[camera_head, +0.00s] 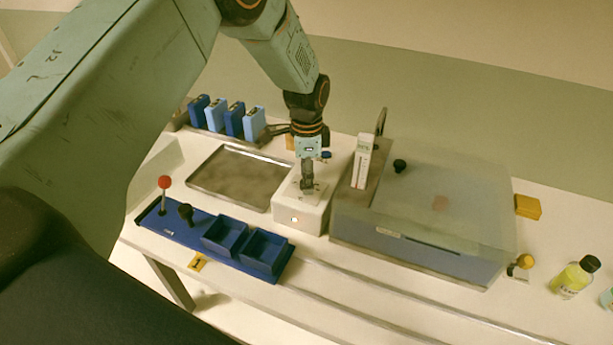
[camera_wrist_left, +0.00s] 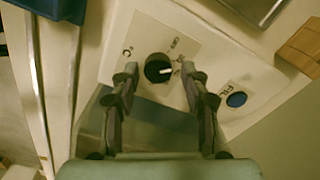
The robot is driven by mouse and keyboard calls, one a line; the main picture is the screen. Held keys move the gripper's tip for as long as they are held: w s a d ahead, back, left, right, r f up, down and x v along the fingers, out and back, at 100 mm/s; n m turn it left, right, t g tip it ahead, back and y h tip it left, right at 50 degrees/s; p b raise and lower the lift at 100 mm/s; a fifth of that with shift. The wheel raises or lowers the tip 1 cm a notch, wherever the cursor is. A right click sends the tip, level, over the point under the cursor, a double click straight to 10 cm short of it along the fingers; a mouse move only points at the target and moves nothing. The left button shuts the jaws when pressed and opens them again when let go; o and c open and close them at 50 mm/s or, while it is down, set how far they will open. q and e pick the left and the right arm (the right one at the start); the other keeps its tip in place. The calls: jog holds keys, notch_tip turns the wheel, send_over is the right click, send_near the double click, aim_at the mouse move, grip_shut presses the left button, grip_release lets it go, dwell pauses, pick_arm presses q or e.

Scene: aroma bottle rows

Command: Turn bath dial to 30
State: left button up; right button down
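The dial (camera_wrist_left: 158,68) is a round black knob with a white pointer mark. In the head view my left gripper (camera_head: 307,188) points straight down over the same white box (camera_head: 300,214) and hides the dial. In the left wrist view its two fingers (camera_wrist_left: 159,72) are apart, one on each side of the dial; I cannot tell whether they touch it. My right gripper is not in view.
A blue button (camera_wrist_left: 236,99) sits beside the dial. The clear-lidded bath (camera_head: 425,215) with a white upright display (camera_head: 362,160) stands right of the box. A metal tray (camera_head: 238,178) and a blue panel (camera_head: 195,236) with a red-knobbed lever (camera_head: 164,183) lie left.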

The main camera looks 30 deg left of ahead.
pick_arm(q)
jog(key=shift+o, duration=0.2)
jog(key=shift+f, duration=0.15)
notch_tip(320, 180, up, 12)
dwell(0.5)
